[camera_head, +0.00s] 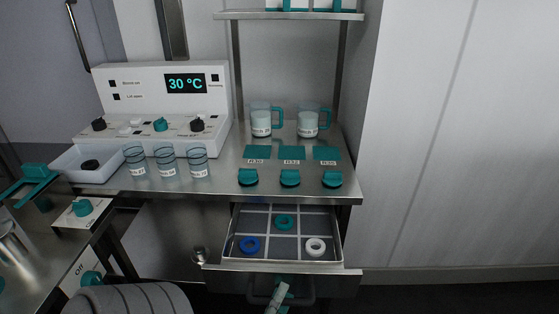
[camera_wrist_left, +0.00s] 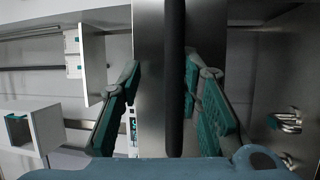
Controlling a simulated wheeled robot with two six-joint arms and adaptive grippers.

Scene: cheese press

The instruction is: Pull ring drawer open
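The ring drawer (camera_head: 231,245) is pulled out below the counter. Its divided tray holds a teal ring (camera_head: 284,222), a blue ring (camera_head: 250,245) and a white ring (camera_head: 315,246). The dark drawer handle (camera_head: 307,290) is on its front. My left gripper (camera_head: 280,292) is at this handle, partly cut off by the bottom edge. In the left wrist view, the handle bar (camera_wrist_left: 174,80) runs between the two teal fingers of the left gripper (camera_wrist_left: 161,78). The fingers are apart, with a clear gap between the bar and the left finger. My right gripper is not in view.
The steel counter (camera_head: 215,182) above bears a control unit (camera_head: 150,105) reading 30 °C, several clear cups (camera_head: 166,165), two teal-handled jugs (camera_head: 261,122), teal knobs (camera_head: 290,178) and a white tray (camera_head: 70,170). A lower surface with knobs (camera_head: 83,208) is at left. Plain wall is at right.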

